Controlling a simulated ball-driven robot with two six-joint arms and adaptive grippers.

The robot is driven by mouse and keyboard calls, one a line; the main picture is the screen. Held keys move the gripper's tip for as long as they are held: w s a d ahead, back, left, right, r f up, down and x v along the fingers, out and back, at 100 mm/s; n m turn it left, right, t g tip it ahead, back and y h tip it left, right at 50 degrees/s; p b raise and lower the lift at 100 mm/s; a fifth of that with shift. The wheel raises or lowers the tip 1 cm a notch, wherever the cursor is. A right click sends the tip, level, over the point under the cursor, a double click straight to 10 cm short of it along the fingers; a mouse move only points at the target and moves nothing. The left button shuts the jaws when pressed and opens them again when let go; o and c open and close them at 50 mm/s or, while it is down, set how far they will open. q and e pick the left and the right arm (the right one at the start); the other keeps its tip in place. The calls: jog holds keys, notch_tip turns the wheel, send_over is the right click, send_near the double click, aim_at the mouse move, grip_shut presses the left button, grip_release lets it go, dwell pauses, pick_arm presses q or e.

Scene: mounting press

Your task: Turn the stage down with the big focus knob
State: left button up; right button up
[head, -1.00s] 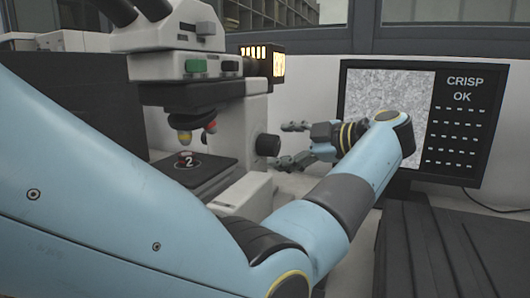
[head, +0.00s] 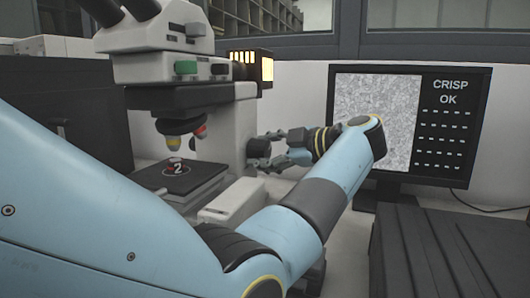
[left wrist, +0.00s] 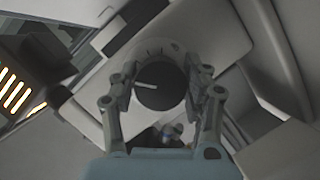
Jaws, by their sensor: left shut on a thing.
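The big focus knob (left wrist: 160,90) is a dark round knob with a pale line on its face, on the side of the white microscope (head: 225,130). My left gripper (head: 262,150) reaches it from the right in the head view. In the left wrist view the fingers of my left gripper (left wrist: 162,98) stand on both sides of the knob and are shut on it. In the head view the fingers largely hide the knob. The stage (head: 180,180) is a dark plate marked 2, with a small red and white thing on it, below the objectives (head: 178,128). My right gripper is not in view.
A monitor (head: 455,125) at the right shows a grey speckled picture and the words CRISP OK. A lit lamp box (head: 252,68) sits behind the microscope head. Dark ribbed panels (head: 430,255) fill the lower right.

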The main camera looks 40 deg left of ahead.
pick_arm(q)
jog(key=shift+f+n, duration=0.15)
jog(key=shift+n, duration=0.15)
jog(key=shift+n+t+y+b, duration=0.3)
jog(key=shift+n+t+b, duration=0.1)
jog(key=shift+b, duration=0.2)
jog(key=shift+f+n+t+y+b, duration=0.1)
jog(key=shift+n+t+y+b, duration=0.25)
jog(key=shift+n+b, duration=0.8)
jog(key=shift+n+y+b, duration=0.45)
jog(key=shift+n+b, duration=0.35)
jog(key=shift+n, duration=0.05)
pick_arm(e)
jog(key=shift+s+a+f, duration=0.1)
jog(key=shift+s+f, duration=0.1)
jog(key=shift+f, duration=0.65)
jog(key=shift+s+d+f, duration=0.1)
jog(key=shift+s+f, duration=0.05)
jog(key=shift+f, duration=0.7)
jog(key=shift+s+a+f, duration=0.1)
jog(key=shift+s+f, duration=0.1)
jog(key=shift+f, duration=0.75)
pick_arm(q)
jog(key=o, duration=1.1)
jog(key=shift+o, duration=0.3)
jog(key=shift+r, duration=0.25)
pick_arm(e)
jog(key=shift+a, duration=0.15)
